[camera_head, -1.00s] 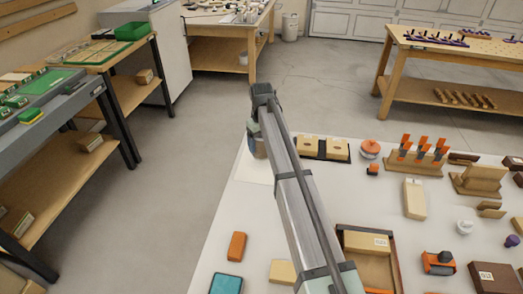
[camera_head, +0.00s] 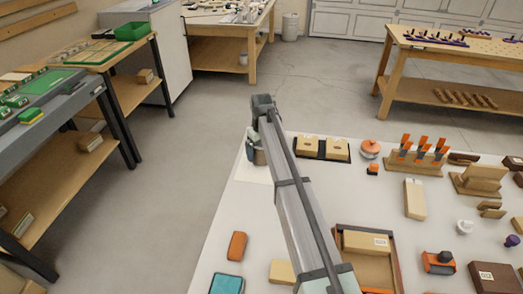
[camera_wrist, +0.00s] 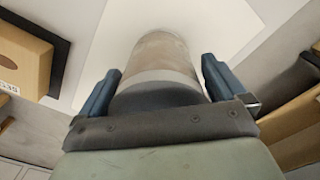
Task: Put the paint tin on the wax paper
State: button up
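The paint tin (camera_wrist: 162,62), a grey-brown cylinder, stands between the fingers of my gripper (camera_wrist: 162,78) in the wrist view. A narrow gap shows between each blue finger and the tin, so the gripper looks open around it. In the head view the tin (camera_head: 259,157) shows only in part, behind my arm, at the far left of the bench. The white wax paper (camera_head: 245,172) lies under it there, and white paper (camera_wrist: 105,55) surrounds the tin in the wrist view. The tin's contact with the paper is hard to see.
A dark tray with two wooden blocks (camera_head: 335,150) sits just right of the tin. An orange-topped pot (camera_head: 370,149) and a rack of orange clips (camera_head: 420,155) stand farther right. An orange block (camera_head: 237,245) and a teal box (camera_head: 226,284) lie nearer. The bench's left edge is close.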

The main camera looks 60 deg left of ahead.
jog(key=shift+r, duration=0.1)
notch_tip(320, 180, up, 12)
jog(key=shift+r, duration=0.1)
dwell(0.7)
